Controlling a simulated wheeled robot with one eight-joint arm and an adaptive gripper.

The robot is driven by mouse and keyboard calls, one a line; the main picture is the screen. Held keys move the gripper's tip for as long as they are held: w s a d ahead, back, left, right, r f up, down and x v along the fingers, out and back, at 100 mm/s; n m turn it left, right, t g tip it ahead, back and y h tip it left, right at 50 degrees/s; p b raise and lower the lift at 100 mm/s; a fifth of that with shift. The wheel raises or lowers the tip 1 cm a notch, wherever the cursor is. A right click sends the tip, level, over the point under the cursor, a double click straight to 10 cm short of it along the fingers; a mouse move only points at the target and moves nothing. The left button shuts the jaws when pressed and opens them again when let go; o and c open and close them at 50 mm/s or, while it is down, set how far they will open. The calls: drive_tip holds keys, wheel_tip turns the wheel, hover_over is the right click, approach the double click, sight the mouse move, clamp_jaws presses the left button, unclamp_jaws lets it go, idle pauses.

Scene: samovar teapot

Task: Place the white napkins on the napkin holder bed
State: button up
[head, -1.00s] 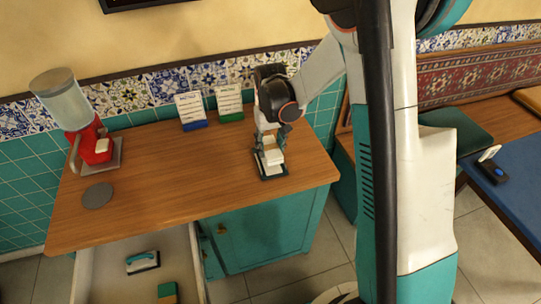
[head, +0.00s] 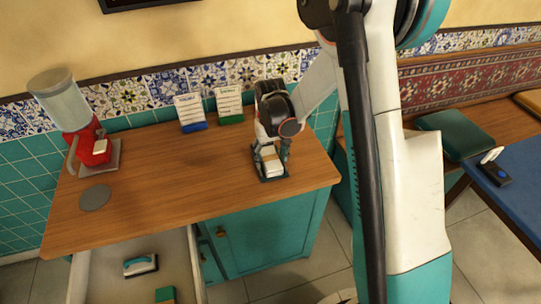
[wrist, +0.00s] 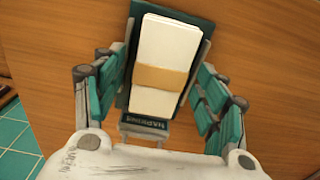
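The white napkins (wrist: 165,45), a stack with a tan paper band (wrist: 163,77), lie lengthwise over the dark teal bed of the napkin holder (wrist: 145,10). Grey side pieces of the holder flank the stack, and a labelled plate shows at its near end. The napkins also show in the head view (head: 274,169), on the holder near the counter's right end. My gripper (wrist: 163,70) straddles the stack, with one finger on each side. In the wrist view the fingers are spread and a gap shows between them and the napkins. The underside contact is hidden.
The wooden counter (head: 165,165) is mostly clear left of the holder. Two card stands (head: 190,110) (head: 229,104) stand at the back. A red dispenser (head: 92,148) and a grey disc (head: 95,198) are at left. Below, an open drawer (head: 190,240) holds a teal-handled item (head: 140,264).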

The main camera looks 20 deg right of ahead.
sight(271, 158)
wheel_tip(271, 158, up, 13)
drive_tip(key=p, duration=0.4)
drive_tip(key=s+r+t, duration=0.3)
drive_tip(key=s+r, duration=0.7)
drive_tip(key=r, duration=0.1)
drive_tip(key=s+r+t, duration=0.3)
drive_tip(key=s+t, duration=0.1)
drive_tip(key=s, duration=0.9)
drive_tip(key=shift+r, duration=0.25)
